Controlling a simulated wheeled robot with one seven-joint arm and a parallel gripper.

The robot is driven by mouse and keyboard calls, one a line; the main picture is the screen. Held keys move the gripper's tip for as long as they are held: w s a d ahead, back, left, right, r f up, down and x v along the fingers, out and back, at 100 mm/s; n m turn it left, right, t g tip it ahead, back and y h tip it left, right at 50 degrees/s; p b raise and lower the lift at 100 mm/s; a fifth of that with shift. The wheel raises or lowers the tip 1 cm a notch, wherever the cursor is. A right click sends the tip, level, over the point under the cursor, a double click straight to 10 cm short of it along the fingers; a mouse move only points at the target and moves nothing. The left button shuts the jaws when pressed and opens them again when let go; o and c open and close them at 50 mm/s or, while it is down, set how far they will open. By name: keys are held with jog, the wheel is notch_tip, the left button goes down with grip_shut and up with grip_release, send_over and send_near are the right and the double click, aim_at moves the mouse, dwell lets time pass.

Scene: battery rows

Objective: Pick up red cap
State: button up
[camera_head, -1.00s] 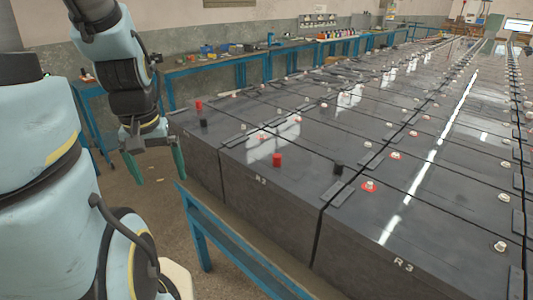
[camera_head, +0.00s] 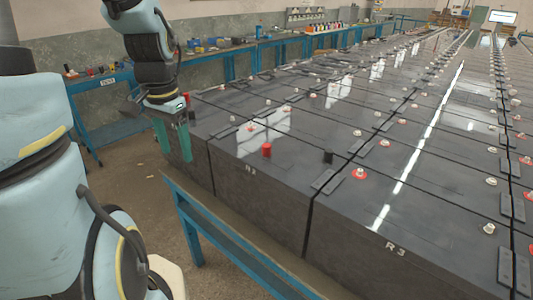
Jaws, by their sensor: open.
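A red cap (camera_head: 267,150) stands upright on top of the dark battery block marked R2 (camera_head: 225,140), near its front end. A second red cap (camera_head: 186,99) is farther left, at the left end of the block row, just behind my gripper in the picture. My gripper (camera_head: 174,157) points down with its two green fingers apart and nothing between them. It is at the left front edge of the blocks, left of the R2 red cap and apart from it. The picture does not settle its exact depth from the second cap.
Black caps stand on the blocks, one (camera_head: 328,156) right of the R2 red cap and one (camera_head: 191,117) close to my gripper. A blue rail frame (camera_head: 230,235) runs along the front of the blocks. A blue workbench (camera_head: 105,82) with small items stands behind on the left.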

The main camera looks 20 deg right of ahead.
jog(key=w+d+r+m+b, duration=0.1)
jog(key=w+d+m+b, duration=0.15)
jog(key=d+m, duration=0.9)
notch_tip(320, 180, up, 4)
jog(key=m+g+b, duration=0.1)
jog(key=m, duration=1.2)
send_over(267, 145)
notch_tip(267, 145, down, 10)
jog(key=shift+w+f+p, duration=0.1)
jog(key=shift+f+p, duration=0.05)
jog(key=shift+p, duration=0.7)
jog(key=shift+c, duration=0.2)
grip_shut()
